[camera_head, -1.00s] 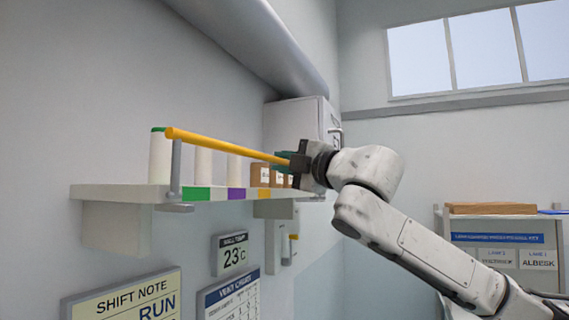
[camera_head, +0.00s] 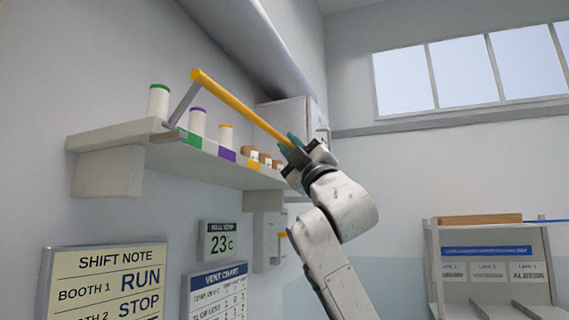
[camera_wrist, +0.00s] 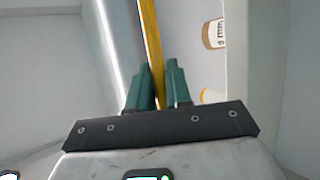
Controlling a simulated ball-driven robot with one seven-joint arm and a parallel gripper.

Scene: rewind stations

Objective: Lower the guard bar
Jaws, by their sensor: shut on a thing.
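The yellow guard bar (camera_head: 240,106) runs along the front of the wall shelf (camera_head: 115,132), above its front edge. A grey side arm (camera_head: 182,104) joins the bar's near end to the shelf and leans outward. My gripper (camera_head: 290,141) is shut on the bar near its far end. In the wrist view, the bar (camera_wrist: 150,40) passes between the green fingers of my gripper (camera_wrist: 157,88). The bar's far end is hidden behind my gripper in the head view.
A grey overhead duct (camera_head: 262,60) runs above. Wall signs (camera_head: 108,286) hang below. A white rack (camera_head: 490,262) stands at the right.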

